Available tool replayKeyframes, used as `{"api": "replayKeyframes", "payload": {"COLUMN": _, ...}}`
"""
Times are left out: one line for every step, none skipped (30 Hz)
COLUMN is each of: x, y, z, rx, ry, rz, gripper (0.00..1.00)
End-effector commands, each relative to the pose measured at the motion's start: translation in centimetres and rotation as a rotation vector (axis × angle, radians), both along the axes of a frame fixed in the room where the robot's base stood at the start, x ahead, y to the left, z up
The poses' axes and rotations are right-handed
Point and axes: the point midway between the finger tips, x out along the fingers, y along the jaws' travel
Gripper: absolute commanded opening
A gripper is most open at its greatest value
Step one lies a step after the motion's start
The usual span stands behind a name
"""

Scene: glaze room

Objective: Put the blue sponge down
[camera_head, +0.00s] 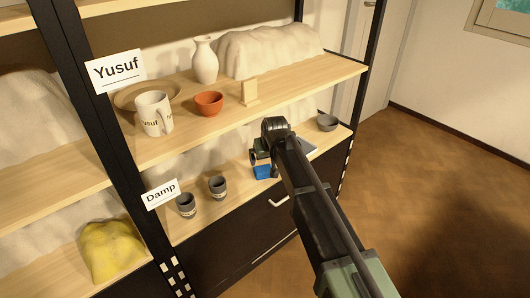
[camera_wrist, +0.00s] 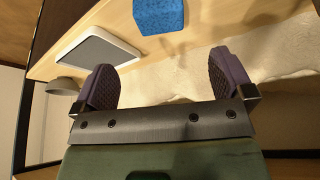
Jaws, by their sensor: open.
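The blue sponge (camera_head: 263,172) sits on the lower "Damp" shelf (camera_head: 232,198) near its front edge, partly hidden by my arm in the head view. In the wrist view the sponge (camera_wrist: 158,16) shows at the top, resting on the wood and cut off by the picture edge. My gripper (camera_wrist: 163,62) is open, with its two dark purple fingers apart and nothing between them. The sponge lies beyond the fingertips, clear of both. In the head view my gripper (camera_head: 259,156) is just above and behind the sponge, mostly hidden by my wrist.
A flat grey, white-rimmed slab (camera_wrist: 97,48) and a grey bowl (camera_head: 327,122) stand right of my gripper. Two grey cups (camera_head: 217,187) stand left. The shelf above holds a mug (camera_head: 154,113), red bowl (camera_head: 209,103) and white vase (camera_head: 204,61). Yellow cloth-like bundle (camera_head: 112,250) lies lower left.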

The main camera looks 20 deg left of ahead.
Motion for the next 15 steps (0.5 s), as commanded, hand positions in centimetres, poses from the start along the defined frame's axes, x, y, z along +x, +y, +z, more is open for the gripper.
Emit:
{"api": "replayKeyframes", "payload": {"x": -0.3, "y": -0.2, "z": 1.3, "rx": 0.000, "ry": 0.000, "rz": 0.000, "gripper": 0.99}}
{"api": "replayKeyframes", "payload": {"x": -0.4, "y": -0.3, "z": 1.4, "rx": 0.000, "ry": 0.000, "rz": 0.000, "gripper": 0.99}}
{"api": "replayKeyframes", "payload": {"x": -0.4, "y": -0.3, "z": 1.5, "rx": 0.000, "ry": 0.000, "rz": 0.000, "gripper": 0.99}}
{"api": "replayKeyframes", "payload": {"x": -0.5, "y": -0.3, "z": 1.4, "rx": 0.000, "ry": 0.000, "rz": 0.000, "gripper": 0.99}}
{"api": "replayKeyframes", "payload": {"x": -0.5, "y": -0.3, "z": 1.3, "rx": 0.000, "ry": 0.000, "rz": 0.000, "gripper": 0.99}}
{"api": "replayKeyframes", "payload": {"x": -0.4, "y": -0.3, "z": 1.2, "rx": 0.000, "ry": 0.000, "rz": 0.000, "gripper": 0.99}}
{"api": "replayKeyframes", "payload": {"x": -0.4, "y": -0.3, "z": 1.1, "rx": 0.000, "ry": 0.000, "rz": 0.000, "gripper": 0.99}}
{"api": "replayKeyframes", "payload": {"x": -0.4, "y": -0.3, "z": 1.1, "rx": 0.000, "ry": 0.000, "rz": 0.000, "gripper": 0.99}}
{"api": "replayKeyframes", "payload": {"x": -0.4, "y": -0.4, "z": 1.1, "rx": 0.000, "ry": 0.000, "rz": -0.001, "gripper": 0.99}}
{"api": "replayKeyframes", "payload": {"x": -0.5, "y": -0.6, "z": 1.1, "rx": -0.001, "ry": 0.002, "rz": -0.003, "gripper": 0.99}}
{"api": "replayKeyframes", "payload": {"x": -0.5, "y": -1.2, "z": 1.1, "rx": -0.002, "ry": 0.004, "rz": -0.009, "gripper": 0.99}}
{"api": "replayKeyframes", "payload": {"x": -0.8, "y": -2.6, "z": 1.0, "rx": -0.007, "ry": 0.011, "rz": -0.026, "gripper": 0.99}}
{"api": "replayKeyframes", "payload": {"x": -1.1, "y": -4.2, "z": 0.9, "rx": -0.013, "ry": 0.021, "rz": -0.044, "gripper": 0.99}}
{"api": "replayKeyframes", "payload": {"x": -1.5, "y": -6.3, "z": 0.9, "rx": -0.020, "ry": 0.035, "rz": -0.069, "gripper": 0.99}}
{"api": "replayKeyframes", "payload": {"x": -2.3, "y": -9.8, "z": 0.7, "rx": -0.032, "ry": 0.057, "rz": -0.111, "gripper": 0.99}}
